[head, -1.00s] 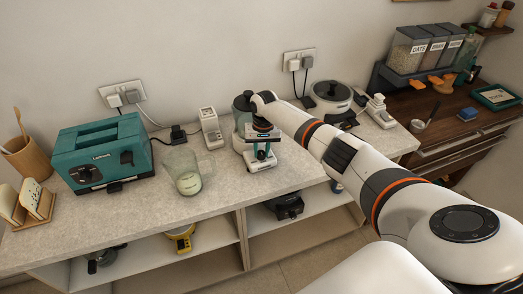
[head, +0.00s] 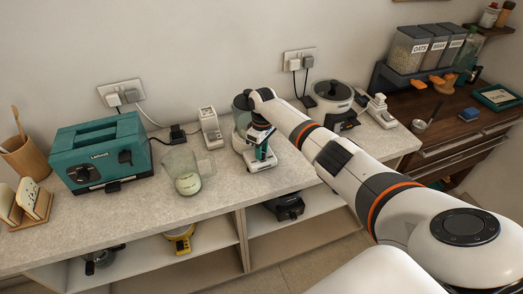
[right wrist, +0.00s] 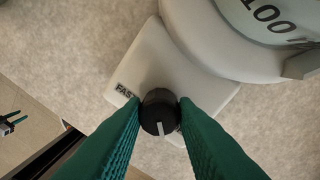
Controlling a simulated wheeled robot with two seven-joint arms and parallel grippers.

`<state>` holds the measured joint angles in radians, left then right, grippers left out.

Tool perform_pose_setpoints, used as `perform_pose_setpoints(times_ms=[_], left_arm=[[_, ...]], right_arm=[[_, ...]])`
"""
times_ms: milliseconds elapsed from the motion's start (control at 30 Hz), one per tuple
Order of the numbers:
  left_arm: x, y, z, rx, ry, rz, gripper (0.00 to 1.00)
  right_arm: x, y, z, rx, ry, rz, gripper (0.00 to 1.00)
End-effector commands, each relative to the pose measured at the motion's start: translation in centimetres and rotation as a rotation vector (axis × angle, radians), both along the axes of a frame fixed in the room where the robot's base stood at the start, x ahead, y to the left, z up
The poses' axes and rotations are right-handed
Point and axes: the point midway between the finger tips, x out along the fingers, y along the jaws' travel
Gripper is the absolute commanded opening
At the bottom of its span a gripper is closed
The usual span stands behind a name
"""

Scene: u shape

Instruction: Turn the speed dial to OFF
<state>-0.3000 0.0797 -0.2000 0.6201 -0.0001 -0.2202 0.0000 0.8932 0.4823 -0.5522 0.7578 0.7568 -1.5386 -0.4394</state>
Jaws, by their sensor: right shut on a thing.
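The speed dial (right wrist: 159,112) is a round black knob with a white pointer line, on the white base of the blender (right wrist: 205,75). The pointer faces the bottom of the right wrist view. Lettering starting "FAS" shows left of the dial; other marks are hidden. My right gripper (right wrist: 158,117) is shut on the dial, one teal finger on each side. In the head view, my right gripper (head: 262,152) is in front of the blender (head: 241,128), and hides its dial. What seems to be my left gripper (right wrist: 10,124) shows small at the left edge.
A glass jug (head: 184,172) stands left of the blender, with a teal toaster (head: 101,153) further left. A small white device (head: 210,127) stands behind. A rice cooker (head: 333,103) is to the right. The counter's front edge is close to the blender.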

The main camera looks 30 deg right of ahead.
Motion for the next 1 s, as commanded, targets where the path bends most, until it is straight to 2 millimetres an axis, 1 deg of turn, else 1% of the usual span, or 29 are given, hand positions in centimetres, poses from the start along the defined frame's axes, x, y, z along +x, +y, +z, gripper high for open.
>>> perform_pose_setpoints(times_ms=[200, 400, 967, 1000], left_arm=[[0.0, 0.0, -0.26, 0.0, 0.0, 0.0, 0.36], [0.01, 0.0, -0.35, 0.0, 0.0, 0.0, 0.36], [0.01, 0.0, -0.37, 0.0, 0.0, 0.0, 0.36], [0.01, 0.0, -0.37, 0.0, 0.0, 0.0, 0.36]], right_arm=[[0.15, 0.05, 0.14, 0.002, -0.004, 0.126, 0.03], [0.18, 0.06, 0.18, 0.002, -0.005, 0.193, 0.03], [0.21, 0.06, 0.25, 0.001, -0.007, 0.221, 0.03], [0.21, 0.05, 0.25, 0.001, -0.007, 0.221, 0.31]])
